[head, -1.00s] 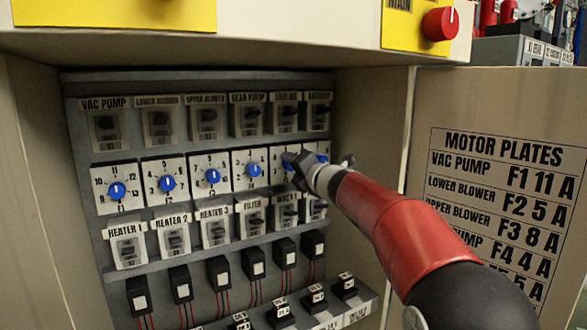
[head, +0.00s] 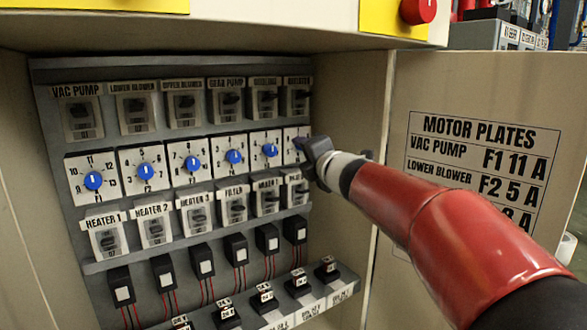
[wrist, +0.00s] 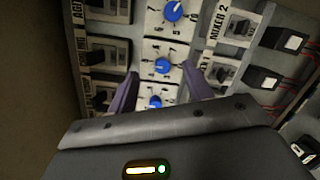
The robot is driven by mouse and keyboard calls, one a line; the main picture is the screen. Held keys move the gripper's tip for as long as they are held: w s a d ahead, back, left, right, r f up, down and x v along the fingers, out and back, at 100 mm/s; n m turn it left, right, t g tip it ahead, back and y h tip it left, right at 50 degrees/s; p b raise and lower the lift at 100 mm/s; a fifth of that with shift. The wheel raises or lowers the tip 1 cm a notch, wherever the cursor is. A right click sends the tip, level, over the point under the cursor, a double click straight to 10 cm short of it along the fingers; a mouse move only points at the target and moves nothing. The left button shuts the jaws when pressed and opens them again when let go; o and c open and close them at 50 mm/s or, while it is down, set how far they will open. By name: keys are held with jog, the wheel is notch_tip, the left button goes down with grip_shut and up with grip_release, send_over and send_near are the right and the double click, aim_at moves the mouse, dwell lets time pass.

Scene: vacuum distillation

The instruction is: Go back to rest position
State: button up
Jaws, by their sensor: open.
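My gripper (head: 308,148) is in the cabinet at the right end of the row of blue dials, in front of the last dial plate. In the wrist view my gripper (wrist: 155,95) has its two purple fingers spread apart, with blue dials (wrist: 162,66) showing between and beyond them. Nothing is held between the fingers. In the head view the rightmost dial is mostly hidden behind my gripper; the dial beside it (head: 270,150) is clear. I cannot tell whether a finger touches the panel.
The grey panel (head: 50,145) holds switches above and below the dials. The cabinet's right side wall (head: 350,100) and the open door with the motor plates list (head: 480,150) stand close to my arm. A red knob (head: 418,10) is above.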

jog(key=s+d+r+m+h+p, duration=0.2)
jog(key=s+d+m+h+p, duration=0.1)
jog(key=s+d+m+h, duration=0.5)
jog(key=s+d+f+m+g+h+p, duration=0.1)
jog(key=s+d+f+m+g+p, duration=0.25)
jog(key=s+d+m, duration=0.5)
jog(key=s+a+f+m+g+p, duration=0.1)
jog(key=s+f+m+g, duration=0.2)
jog(key=s, duration=0.8)
jog(key=s+a+f+m+g+y+p, duration=0.1)
jog(key=s+f+m+g, duration=0.3)
jog(key=s+f+m, duration=0.4)
jog(key=s+a+f+p, duration=0.1)
jog(key=s, duration=0.2)
jog(key=shift+y, duration=0.3)
